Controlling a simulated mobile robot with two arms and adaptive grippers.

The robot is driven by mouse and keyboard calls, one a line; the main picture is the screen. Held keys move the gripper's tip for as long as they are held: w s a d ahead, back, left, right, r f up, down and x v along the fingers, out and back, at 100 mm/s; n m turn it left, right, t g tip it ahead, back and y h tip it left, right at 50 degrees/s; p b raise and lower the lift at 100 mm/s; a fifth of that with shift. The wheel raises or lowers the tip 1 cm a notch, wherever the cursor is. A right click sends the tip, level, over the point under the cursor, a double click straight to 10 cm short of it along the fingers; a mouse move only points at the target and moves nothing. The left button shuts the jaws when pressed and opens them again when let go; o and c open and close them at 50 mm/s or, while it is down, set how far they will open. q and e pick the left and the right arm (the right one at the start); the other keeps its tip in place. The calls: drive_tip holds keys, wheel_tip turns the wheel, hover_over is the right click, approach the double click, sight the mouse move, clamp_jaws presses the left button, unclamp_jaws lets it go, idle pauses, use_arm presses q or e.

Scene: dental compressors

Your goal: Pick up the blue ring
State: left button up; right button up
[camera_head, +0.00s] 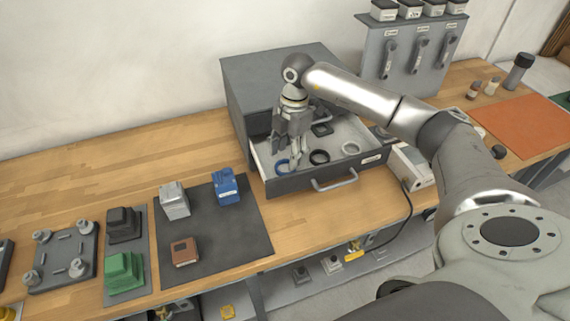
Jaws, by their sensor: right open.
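The blue ring (282,167) lies in the open drawer (322,181) of a dark grey cabinet, near the drawer's front left corner. My right gripper (287,158) points down into the drawer with its fingertips at or just above the blue ring and hides part of it. Its fingers look open, and I cannot tell whether they touch the ring. My left gripper is not in view.
A dark mat (225,238) with blue, grey and brown blocks lies at the front left. A switch panel (408,55) stands behind my arm. The wooden bench at back left is clear.

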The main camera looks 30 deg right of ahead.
sight(285, 170)
drive_tip(key=f, duration=0.3)
drive_tip(key=shift+s+a+p, duration=0.15)
drive_tip(key=shift+a+p, duration=0.15)
drive_tip(key=shift+p, duration=0.1)
drive_tip(key=shift+f, duration=0.1)
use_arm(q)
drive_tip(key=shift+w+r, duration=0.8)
use_arm(e)
drive_tip(key=c, duration=0.4)
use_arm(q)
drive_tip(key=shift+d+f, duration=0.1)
